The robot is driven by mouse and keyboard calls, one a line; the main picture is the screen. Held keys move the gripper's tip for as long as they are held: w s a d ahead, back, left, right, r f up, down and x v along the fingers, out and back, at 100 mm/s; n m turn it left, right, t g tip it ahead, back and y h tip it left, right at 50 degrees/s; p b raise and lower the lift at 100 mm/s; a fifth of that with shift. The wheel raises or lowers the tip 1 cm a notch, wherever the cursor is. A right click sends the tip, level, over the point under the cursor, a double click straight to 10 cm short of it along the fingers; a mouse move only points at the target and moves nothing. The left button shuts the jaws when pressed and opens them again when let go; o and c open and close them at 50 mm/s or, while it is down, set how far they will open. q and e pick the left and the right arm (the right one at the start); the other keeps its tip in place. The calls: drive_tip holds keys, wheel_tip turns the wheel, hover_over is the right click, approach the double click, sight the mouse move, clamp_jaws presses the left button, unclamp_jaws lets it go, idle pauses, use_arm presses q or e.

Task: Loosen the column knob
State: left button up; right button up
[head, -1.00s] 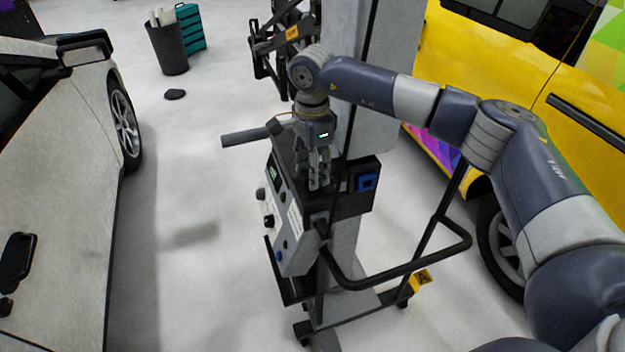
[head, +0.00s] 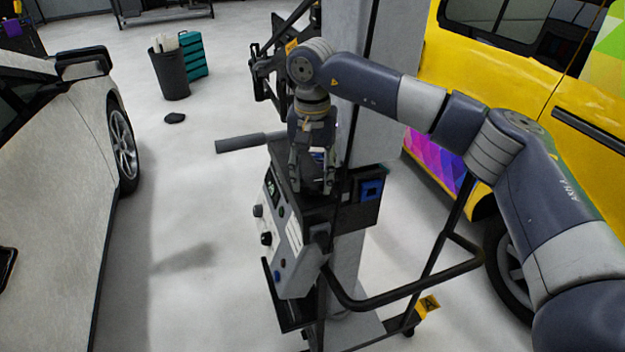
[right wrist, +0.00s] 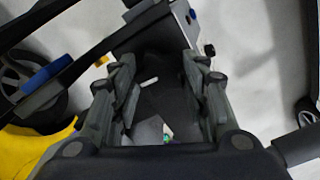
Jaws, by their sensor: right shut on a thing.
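My right gripper (head: 313,188) points down at the top of the dark box (head: 345,215) on the wheeled stand, close against the grey column (head: 380,105). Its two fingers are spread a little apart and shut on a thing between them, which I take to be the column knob. The knob is mostly hidden by the fingers in the head view. In the right wrist view the fingers (right wrist: 160,92) stand either side of a dark surface, and the knob's outline is not clear. My left gripper is not in view.
A control panel (head: 285,240) with several knobs faces left. A grey bar (head: 240,143) sticks out left, and a black tube handle (head: 410,285) curves round at the right. A white car (head: 60,200) and a yellow vehicle (head: 530,110) flank the stand.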

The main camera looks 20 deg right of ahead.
sight(313, 181)
drive_tip(key=n+b, duration=0.1)
drive_tip(key=n, duration=0.5)
drive_tip(key=shift+n, duration=0.4)
idle(0.4)
drive_tip(key=o, duration=1.1)
wheel_tip(313, 181, up, 12)
drive_tip(key=shift+r, duration=0.1)
